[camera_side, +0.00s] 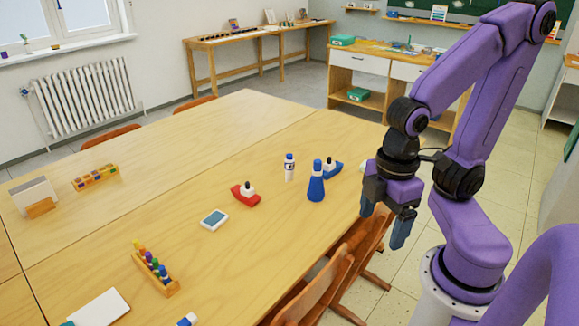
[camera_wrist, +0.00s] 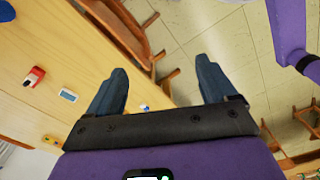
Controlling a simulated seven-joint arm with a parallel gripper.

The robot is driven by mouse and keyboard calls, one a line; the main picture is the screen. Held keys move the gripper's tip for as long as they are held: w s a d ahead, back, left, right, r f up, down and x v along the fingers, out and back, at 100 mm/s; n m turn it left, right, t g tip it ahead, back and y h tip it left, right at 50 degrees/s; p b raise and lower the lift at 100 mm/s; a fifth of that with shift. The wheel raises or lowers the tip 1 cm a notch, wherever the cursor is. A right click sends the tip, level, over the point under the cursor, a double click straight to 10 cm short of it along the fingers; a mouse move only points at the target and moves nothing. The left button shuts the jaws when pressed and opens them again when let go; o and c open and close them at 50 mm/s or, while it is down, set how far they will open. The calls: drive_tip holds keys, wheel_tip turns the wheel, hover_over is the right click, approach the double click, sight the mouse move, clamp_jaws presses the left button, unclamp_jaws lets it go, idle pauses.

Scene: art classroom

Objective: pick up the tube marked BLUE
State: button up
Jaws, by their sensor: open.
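No lettering reading BLUE can be made out in either view. A white tube-like thing with a blue end (camera_side: 187,320) lies on the table at the bottom edge of the side view, mostly cut off. A small white and blue thing (camera_wrist: 144,107) shows between my fingers in the wrist view, too small to identify. A white bottle with a blue cap (camera_side: 289,168) stands upright near the right table edge, beside a blue bottle (camera_side: 316,184). My gripper (camera_side: 384,220) is open and empty, just off the table's right edge above the chairs; its fingers also show in the wrist view (camera_wrist: 160,68).
Chairs (camera_side: 318,288) stand along the near edge. The table's middle is mostly clear.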

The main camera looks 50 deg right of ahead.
drive_tip(key=c, duration=0.3)
drive_tip(key=n+t+h, duration=0.9)
drive_tip(key=n+h, duration=0.2)
drive_tip(key=n, duration=0.2)
hover_over(289, 160)
drive_tip(key=s+a, duration=0.9)
drive_tip(key=a, duration=0.2)
wheel_tip(289, 160, down, 18)
drive_tip(key=shift+g, duration=0.3)
drive_tip(key=x, duration=1)
drive_tip(key=shift+w+d, duration=0.1)
drive_tip(key=shift+d, duration=0.35)
drive_tip(key=shift+x, duration=2.95)
